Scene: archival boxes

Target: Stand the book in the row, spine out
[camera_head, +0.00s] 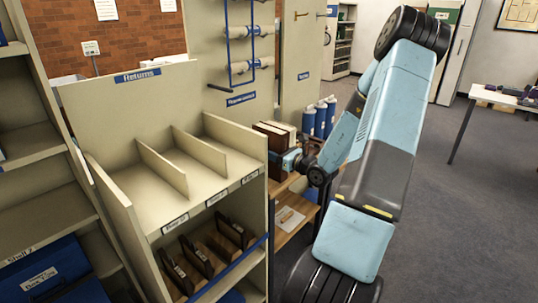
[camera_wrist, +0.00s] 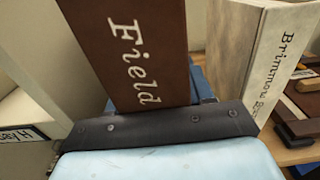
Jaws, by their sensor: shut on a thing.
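My gripper (camera_head: 291,160) is shut on a dark brown book. The wrist view shows the brown book (camera_wrist: 130,50) close up, with "Field" in white letters on the face turned to the camera. It stands roughly upright, slightly tilted in that picture, and its lower end is hidden behind the dark gripper bar (camera_wrist: 160,127). A cream book (camera_wrist: 262,60) lettered "Brimmow" stands to its right, with a gap between them at this angle. In the head view, brown and cream books (camera_head: 275,135) show beside my gripper, partly hidden by the returns unit and my arm.
A cream returns unit (camera_head: 190,165) with dividers stands left of my gripper, its side wall close by. Several blue bottles (camera_head: 320,118) stand behind on the wooden shelf unit (camera_head: 290,235). A dark wooden object (camera_wrist: 297,125) lies right of the cream book. Open floor is at right.

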